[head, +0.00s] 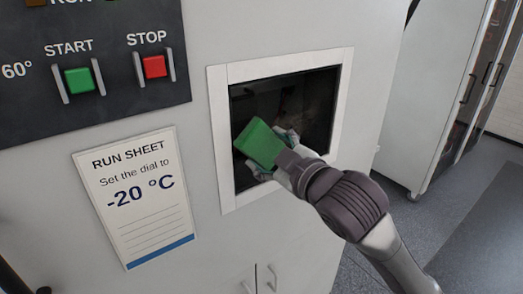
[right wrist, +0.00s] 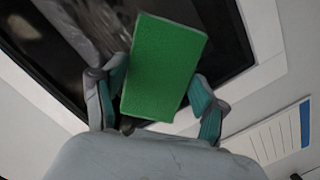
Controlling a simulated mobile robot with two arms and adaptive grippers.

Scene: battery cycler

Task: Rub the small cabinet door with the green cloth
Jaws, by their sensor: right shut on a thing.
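The green cloth (head: 259,143) is a flat green block-like pad held in front of the dark panel. My right gripper (head: 288,152) is shut on it, and in the right wrist view the cloth (right wrist: 163,68) stands out between the two fingers (right wrist: 160,103). The small cabinet door (head: 305,93) looks like a dark, shiny panel in a white frame. The cloth covers its lower left part in the head view. In the right wrist view the panel (right wrist: 215,30) lies behind the cloth; whether they touch I cannot tell. My left gripper is not in view.
A control panel with a green START button (head: 79,80) and a red STOP button (head: 154,66) is at upper left. A run sheet (head: 137,196) reading -20 °C is left of the frame. Lower doors with handles (head: 261,280) are below. Another cabinet (head: 436,75) stands at right, with floor between.

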